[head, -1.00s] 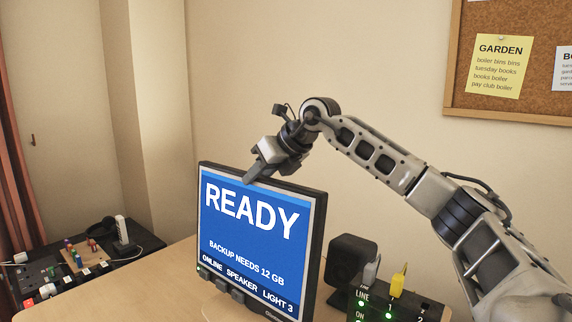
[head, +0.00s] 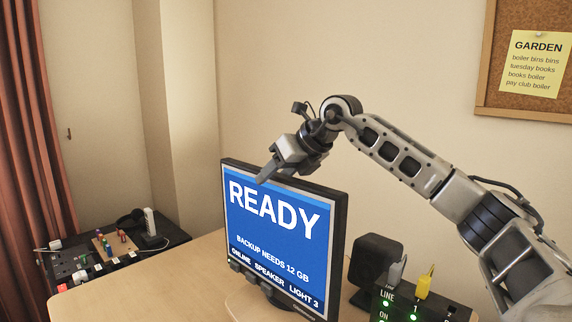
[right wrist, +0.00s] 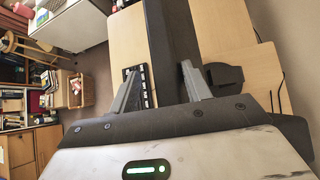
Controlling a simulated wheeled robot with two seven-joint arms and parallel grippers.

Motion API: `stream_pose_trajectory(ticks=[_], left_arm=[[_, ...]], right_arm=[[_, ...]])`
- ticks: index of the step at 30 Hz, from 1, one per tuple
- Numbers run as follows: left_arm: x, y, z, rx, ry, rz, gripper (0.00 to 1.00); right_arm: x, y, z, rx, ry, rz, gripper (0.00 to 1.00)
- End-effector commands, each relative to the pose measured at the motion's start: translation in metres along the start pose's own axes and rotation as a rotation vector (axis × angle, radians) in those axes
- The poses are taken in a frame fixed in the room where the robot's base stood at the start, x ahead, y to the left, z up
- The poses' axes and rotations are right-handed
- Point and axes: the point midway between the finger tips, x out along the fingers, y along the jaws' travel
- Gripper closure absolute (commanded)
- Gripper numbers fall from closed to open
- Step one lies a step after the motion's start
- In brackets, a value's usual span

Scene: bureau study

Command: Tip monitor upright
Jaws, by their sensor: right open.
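The monitor (head: 275,230) stands on its stand on the desk, its blue screen lit and reading "READY". It looks about upright, with the picture itself slanted. My right gripper (head: 267,173) is at the monitor's top edge, left of the middle, fingers pointing down. In the right wrist view its two fingers (right wrist: 160,88) are apart, with the monitor's dark top edge (right wrist: 168,45) running between them. I cannot tell whether the fingers touch the monitor. My left gripper is not in view.
A black speaker (head: 374,262) and a black box with green lights and a yellow plug (head: 424,285) stand right of the monitor. A keyboard (right wrist: 147,84) shows in the right wrist view. A dark side table (head: 72,262) with small items stands at left.

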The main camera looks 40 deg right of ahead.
Motion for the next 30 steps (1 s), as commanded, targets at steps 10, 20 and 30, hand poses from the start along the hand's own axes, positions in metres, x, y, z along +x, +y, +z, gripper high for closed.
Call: stream_pose_trajectory(ticks=[10, 20, 30], left_arm=[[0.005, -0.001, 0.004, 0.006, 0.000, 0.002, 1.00], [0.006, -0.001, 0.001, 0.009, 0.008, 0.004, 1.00], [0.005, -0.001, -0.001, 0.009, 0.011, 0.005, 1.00]], right_arm=[[-0.063, -0.001, 0.000, 0.001, -0.007, -0.003, 0.51], [-0.136, 0.001, 0.000, -0.001, -0.005, 0.000, 0.51], [-0.159, 0.002, 0.000, -0.001, -0.002, 0.002, 0.51]])
